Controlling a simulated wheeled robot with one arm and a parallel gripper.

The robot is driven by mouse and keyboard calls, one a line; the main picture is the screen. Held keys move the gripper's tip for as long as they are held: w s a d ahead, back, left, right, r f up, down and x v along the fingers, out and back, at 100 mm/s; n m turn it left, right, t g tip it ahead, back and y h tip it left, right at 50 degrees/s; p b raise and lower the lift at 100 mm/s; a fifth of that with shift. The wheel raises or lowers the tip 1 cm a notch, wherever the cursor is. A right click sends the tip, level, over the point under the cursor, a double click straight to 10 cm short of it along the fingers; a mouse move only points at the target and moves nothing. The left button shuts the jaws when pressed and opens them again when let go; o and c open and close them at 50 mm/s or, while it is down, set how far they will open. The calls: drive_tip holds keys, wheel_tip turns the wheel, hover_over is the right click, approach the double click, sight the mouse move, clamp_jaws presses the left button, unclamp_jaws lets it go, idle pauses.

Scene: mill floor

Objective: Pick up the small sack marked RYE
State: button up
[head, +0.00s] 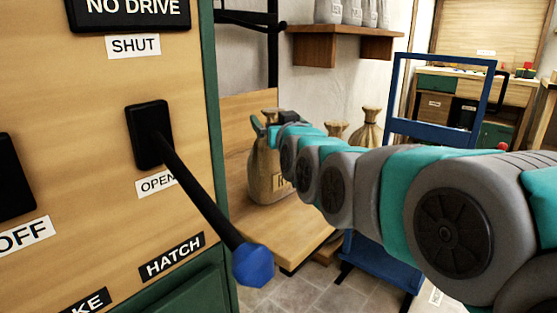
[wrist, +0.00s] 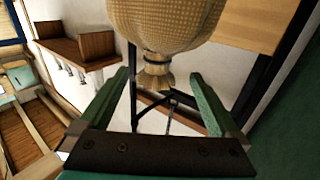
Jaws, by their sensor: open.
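A tan sack (head: 266,172) stands upright on a wooden platform in the head view. Its front label is mostly hidden behind my arm; only the start of a dark mark shows, so I cannot read the whole word. My gripper (head: 262,126) is up at the sack's tied neck, partly hidden by my own arm. In the wrist view, which looks upside down, the sack (wrist: 165,18) is at the top with its neck pointing down between the spread fingers of my gripper (wrist: 160,76). The gripper is open, with gaps beside the neck.
Two more tan sacks (head: 370,128) (head: 336,131) stand behind my arm. A panel with a blue-knobbed lever (head: 252,265) is close on the left. A blue trolley frame (head: 440,133) and a wall shelf (head: 345,46) with pale sacks are beyond.

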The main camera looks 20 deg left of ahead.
sight(270, 110)
drive_tip(key=shift+x, duration=0.85)
drive_tip(key=shift+r+p+x, duration=0.1)
drive_tip(key=shift+p+x, duration=0.2)
drive_tip(key=shift+x, duration=0.95)
drive_tip(key=shift+r+p+x, duration=0.15)
drive_tip(key=shift+p+x, duration=0.1)
drive_tip(key=shift+x, duration=1)
drive_tip(key=shift+w+d, duration=0.1)
drive_tip(key=shift+d, duration=0.1)
clamp_jaws()
